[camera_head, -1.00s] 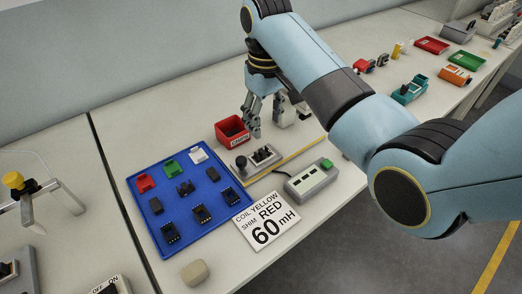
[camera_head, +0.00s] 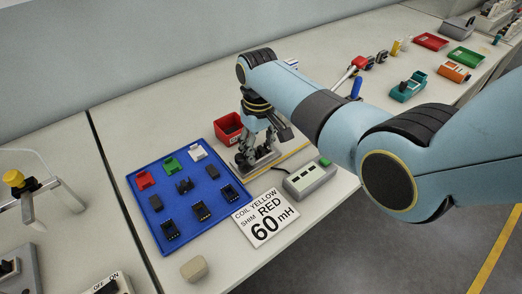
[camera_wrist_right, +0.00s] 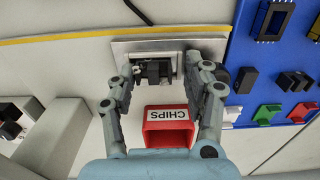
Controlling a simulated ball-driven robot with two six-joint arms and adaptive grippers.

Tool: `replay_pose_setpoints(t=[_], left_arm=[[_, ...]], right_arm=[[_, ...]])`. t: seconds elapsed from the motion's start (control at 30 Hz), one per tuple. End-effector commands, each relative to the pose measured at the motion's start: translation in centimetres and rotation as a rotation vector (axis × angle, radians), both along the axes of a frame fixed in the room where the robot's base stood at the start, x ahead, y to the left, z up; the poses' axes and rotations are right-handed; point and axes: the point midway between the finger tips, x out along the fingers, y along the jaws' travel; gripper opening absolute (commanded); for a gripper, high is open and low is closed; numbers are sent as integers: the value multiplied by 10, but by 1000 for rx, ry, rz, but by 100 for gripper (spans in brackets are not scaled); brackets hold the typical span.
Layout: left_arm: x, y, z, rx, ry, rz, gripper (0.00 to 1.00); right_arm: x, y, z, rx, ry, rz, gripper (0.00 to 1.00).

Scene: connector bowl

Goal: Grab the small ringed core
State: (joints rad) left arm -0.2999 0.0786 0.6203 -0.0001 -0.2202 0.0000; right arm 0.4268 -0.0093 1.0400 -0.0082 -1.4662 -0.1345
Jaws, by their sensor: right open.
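A grey fixture block (camera_wrist_right: 203,46) carries a small dark spool-like part (camera_wrist_right: 153,71); it may be the ringed core, but I cannot make out its rings. In the wrist view my right gripper (camera_wrist_right: 159,64) is open, with one finger on each side of the dark part. In the head view my right gripper (camera_head: 257,158) is down over the fixture and hides most of it. I cannot tell whether the fingers touch the part. My left gripper is not in view.
A red CHIPS bin (camera_head: 229,126) stands just behind the fixture. A blue tray (camera_head: 207,215) with black and coloured connectors lies to the left. A grey box with a green button (camera_head: 326,162) and a 60 mH card (camera_head: 246,232) lie in front.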

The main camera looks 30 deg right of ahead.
Motion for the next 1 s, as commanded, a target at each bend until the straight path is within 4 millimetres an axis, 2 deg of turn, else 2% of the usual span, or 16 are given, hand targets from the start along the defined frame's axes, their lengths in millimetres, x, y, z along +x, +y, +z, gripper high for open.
replay_pose_setpoints(t=[0.13,0.5,0.8,1.0], left_arm=[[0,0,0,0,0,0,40],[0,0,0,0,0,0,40],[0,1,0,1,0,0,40],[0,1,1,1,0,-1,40]], right_arm=[[0,0,1,0,-1,0,51],[0,0,1,0,-1,0,4],[1,0,4,-1,-1,0,4],[2,0,28,0,-5,0,4]])
